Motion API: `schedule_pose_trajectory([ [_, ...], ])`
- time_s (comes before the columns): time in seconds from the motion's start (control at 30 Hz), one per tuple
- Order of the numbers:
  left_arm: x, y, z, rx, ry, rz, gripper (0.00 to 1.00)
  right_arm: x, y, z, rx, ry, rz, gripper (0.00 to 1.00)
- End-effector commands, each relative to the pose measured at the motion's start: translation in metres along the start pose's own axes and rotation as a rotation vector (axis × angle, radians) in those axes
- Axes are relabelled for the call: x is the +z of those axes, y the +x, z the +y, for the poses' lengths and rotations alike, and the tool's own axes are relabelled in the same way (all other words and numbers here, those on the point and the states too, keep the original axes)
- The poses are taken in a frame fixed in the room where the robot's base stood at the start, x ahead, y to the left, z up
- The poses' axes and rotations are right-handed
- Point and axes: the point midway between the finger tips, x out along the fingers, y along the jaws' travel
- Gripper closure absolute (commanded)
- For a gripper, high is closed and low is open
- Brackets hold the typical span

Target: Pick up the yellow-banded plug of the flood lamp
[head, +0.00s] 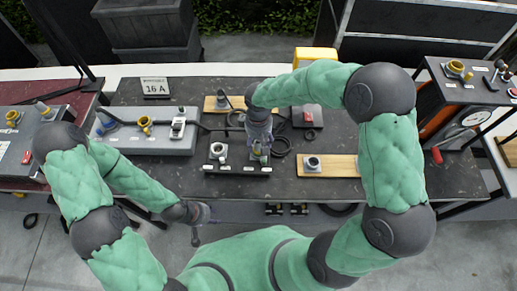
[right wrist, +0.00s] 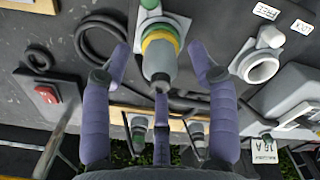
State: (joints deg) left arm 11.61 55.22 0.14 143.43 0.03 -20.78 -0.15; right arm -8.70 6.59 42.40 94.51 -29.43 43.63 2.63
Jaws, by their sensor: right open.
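The yellow-banded plug (right wrist: 160,45) shows in the right wrist view as a grey cylinder with a yellow band and some green beside it. It sits on a light grey mount on the dark table and points toward my right gripper. My right gripper (right wrist: 158,62) is open, its purple fingers spread on both sides of the plug, with no clear contact. In the head view my right gripper (head: 260,148) is above the dark strip, largely covering the plug. My left gripper (head: 200,216) hangs off the table's front edge, empty; its jaws are too small to judge.
A grey ring socket (right wrist: 260,66) stands beside the plug. Black cable coils (right wrist: 100,40) and a red-button box (right wrist: 46,93) lie on the other side. A wooden board (head: 335,166) carries another socket. A grey box (head: 150,140) with yellow fittings stands left.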

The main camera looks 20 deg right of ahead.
Motion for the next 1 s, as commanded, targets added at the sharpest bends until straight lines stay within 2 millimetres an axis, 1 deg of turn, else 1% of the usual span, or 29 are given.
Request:
schedule_pose_trajectory([
  [0.03, -0.0001, 0.0024, -0.0009, 0.0, 0.0, 0.0, 0.6, 0.0002, 0.0093, -0.0004, -0.001, 0.0, -0.002, 0.4],
  [0.1, -0.0001, 0.0032, -0.0011, 0.0, 0.0, 0.0, 0.6, -0.0001, 0.0148, -0.0004, -0.001, -0.001, -0.001, 0.4],
  [0.33, -0.0001, 0.0027, -0.001, 0.0, 0.0, 0.0, 0.6, -0.0005, 0.0157, -0.0002, 0.0, -0.001, 0.001, 0.4],
  [0.37, -0.0001, 0.0027, -0.001, 0.0, 0.0, 0.0, 0.6, -0.0005, 0.0157, -0.0002, 0.0, -0.001, 0.001, 0.46],
  [0.4, -0.0001, 0.0027, -0.001, 0.0, 0.0, 0.0, 0.6, -0.0005, 0.0157, -0.0002, 0.0, -0.001, 0.001, 0.57],
  [0.47, -0.0001, 0.0027, -0.001, 0.0, 0.0, 0.0, 0.6, -0.0005, 0.0156, -0.0003, 0.0, -0.001, 0.001, 0.74],
  [0.5, -0.0001, 0.0027, -0.001, 0.0, 0.0, 0.0, 0.6, -0.0004, 0.0157, -0.0003, 0.0, -0.001, 0.001, 0.86],
  [0.53, -0.0001, 0.0027, -0.001, 0.0, 0.0, 0.0, 0.6, -0.0004, 0.0157, -0.0003, 0.0, -0.001, 0.001, 0.94],
  [0.57, -0.0001, 0.0027, -0.001, 0.0, 0.0, 0.0, 0.6, -0.0004, 0.0157, -0.0003, 0.0, -0.001, 0.001, 1.0],
  [0.87, -0.0001, 0.0027, -0.001, 0.0, 0.0, 0.0, 0.6, -0.0004, 0.0153, -0.0003, 0.0, -0.001, 0.001, 1.0],
  [1.0, -0.0001, 0.0018, -0.0006, 0.0, 0.0, 0.0, 0.6, -0.0007, 0.0109, -0.0002, 0.0, -0.001, 0.002, 1.0],
])
